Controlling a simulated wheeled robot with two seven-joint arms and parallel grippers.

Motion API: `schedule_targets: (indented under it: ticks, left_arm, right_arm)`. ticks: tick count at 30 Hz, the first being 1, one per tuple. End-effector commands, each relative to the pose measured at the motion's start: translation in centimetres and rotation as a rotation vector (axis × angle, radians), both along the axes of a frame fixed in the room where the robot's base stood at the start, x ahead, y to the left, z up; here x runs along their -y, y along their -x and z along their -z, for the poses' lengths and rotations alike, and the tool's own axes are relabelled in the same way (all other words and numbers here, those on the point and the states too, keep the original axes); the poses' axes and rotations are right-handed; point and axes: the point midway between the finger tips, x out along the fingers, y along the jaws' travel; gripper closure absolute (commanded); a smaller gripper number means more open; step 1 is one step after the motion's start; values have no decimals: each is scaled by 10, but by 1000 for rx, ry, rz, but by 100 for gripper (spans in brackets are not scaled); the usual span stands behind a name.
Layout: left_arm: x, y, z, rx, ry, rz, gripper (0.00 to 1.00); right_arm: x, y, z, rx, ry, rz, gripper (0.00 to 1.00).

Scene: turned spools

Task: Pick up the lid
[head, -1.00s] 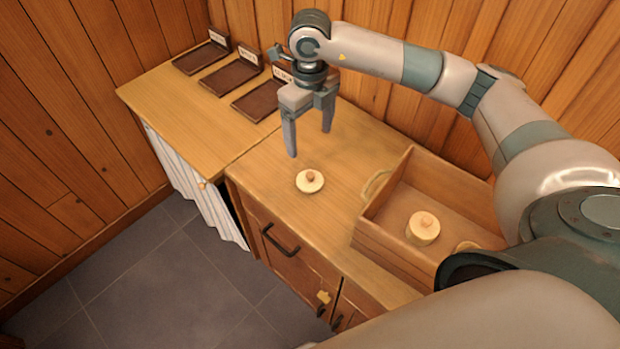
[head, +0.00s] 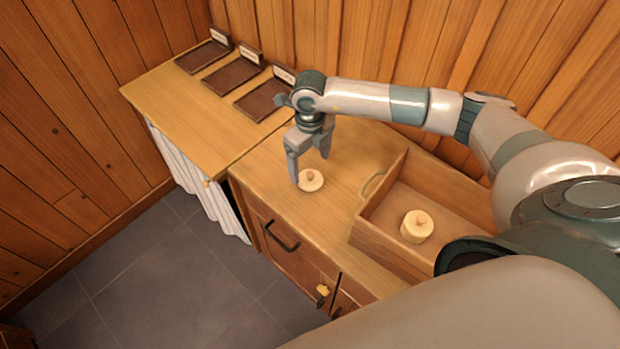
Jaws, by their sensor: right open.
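The lid (head: 313,184) is a small pale round disc with a darker knob on top. It lies flat on the wooden counter (head: 270,190), left of the wooden crate. My right gripper (head: 311,172) is open and points down, with its fingers over the lid. One finger shows at the lid's left edge and the other behind it. I cannot tell whether the fingers touch the lid. My left gripper is not in view.
A wooden crate (head: 372,243) with a looped handle stands to the right and holds a pale round lidded pot (head: 416,227). Three dark labelled trays (head: 232,76) line the back left of the counter. A wooden wall rises behind. The counter between trays and lid is clear.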

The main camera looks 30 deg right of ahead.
Motion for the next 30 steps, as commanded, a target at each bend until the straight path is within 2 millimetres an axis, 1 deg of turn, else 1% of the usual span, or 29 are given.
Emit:
schedule_targets:
  ticks: [4,8,14,18,22,30]
  left_arm:
    - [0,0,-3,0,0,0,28]
    - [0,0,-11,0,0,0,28]
    - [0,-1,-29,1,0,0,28]
    - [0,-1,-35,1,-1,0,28]
    - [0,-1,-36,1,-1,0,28]
    - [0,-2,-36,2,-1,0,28]
  right_arm:
    - [0,0,1,-1,-1,0,20]
    - [-1,2,7,-4,0,1,20]
    - [-3,5,25,-4,0,1,20]
    - [-3,5,43,-3,-1,1,20]
    - [-2,4,51,-1,0,1,20]
    - [-2,4,52,0,0,0,20]
